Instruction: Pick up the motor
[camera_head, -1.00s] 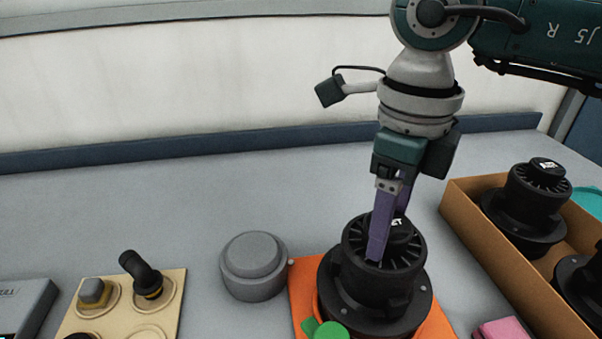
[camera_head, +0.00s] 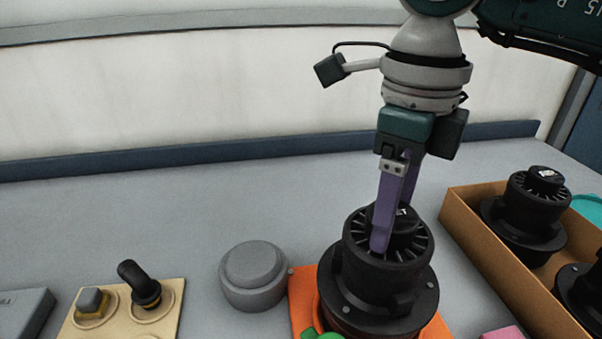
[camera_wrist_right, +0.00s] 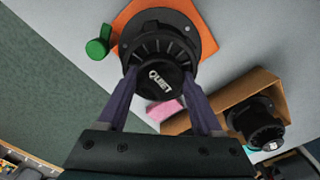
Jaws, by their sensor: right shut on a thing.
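The motor (camera_head: 380,285) is black and round, with a finned top and a wide flange. It stands upright over an orange base (camera_head: 301,285) at the lower middle of the head view. It also shows in the right wrist view (camera_wrist_right: 158,38), with white lettering on its cap. My right gripper (camera_head: 390,235) comes down from above and is shut on the motor's top cap, one purple finger on each side. The fingers also show in the right wrist view (camera_wrist_right: 160,88). My left gripper is not in view.
A cardboard box (camera_head: 483,262) at the right holds more black motors (camera_head: 530,215). A grey round part (camera_head: 253,275) stands left of the orange base. A beige tray (camera_head: 117,323) with small fittings lies further left. A pink block (camera_head: 503,333) and green piece (camera_head: 322,336) lie near the front.

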